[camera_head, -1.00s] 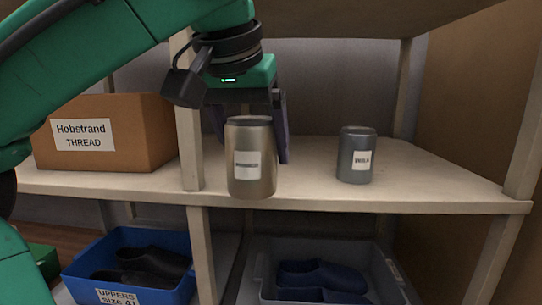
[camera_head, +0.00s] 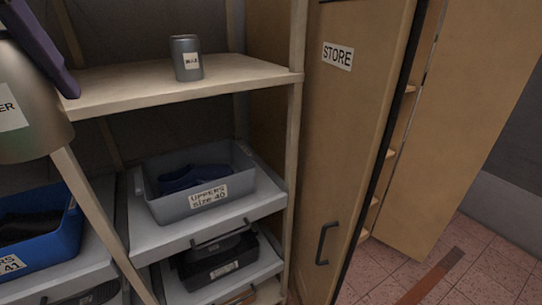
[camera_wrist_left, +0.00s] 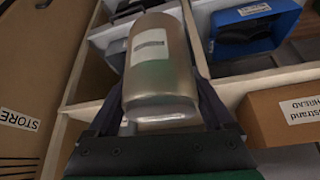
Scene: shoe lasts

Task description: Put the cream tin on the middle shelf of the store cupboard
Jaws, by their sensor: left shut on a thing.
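The cream tin (camera_head: 25,120), beige and metallic with a white label, is partly cut off at the left edge of the head view. It fills the middle of the left wrist view (camera_wrist_left: 158,75). My left gripper (camera_wrist_left: 165,95) is shut on it, with a dark finger along each side. The store cupboard (camera_head: 355,110) stands to the right, with a STORE label and a dark handle. A narrow gap beside that labelled panel shows several shelf edges (camera_head: 390,153); the cupboard's inside is mostly hidden. My right gripper is in neither current view.
A grey tin (camera_head: 186,60) stands on the rack shelf (camera_head: 130,85). Below are a grey bin (camera_head: 205,195) with a shoe and a blue bin (camera_head: 60,240). A plain wooden panel (camera_head: 445,130) stands at right.

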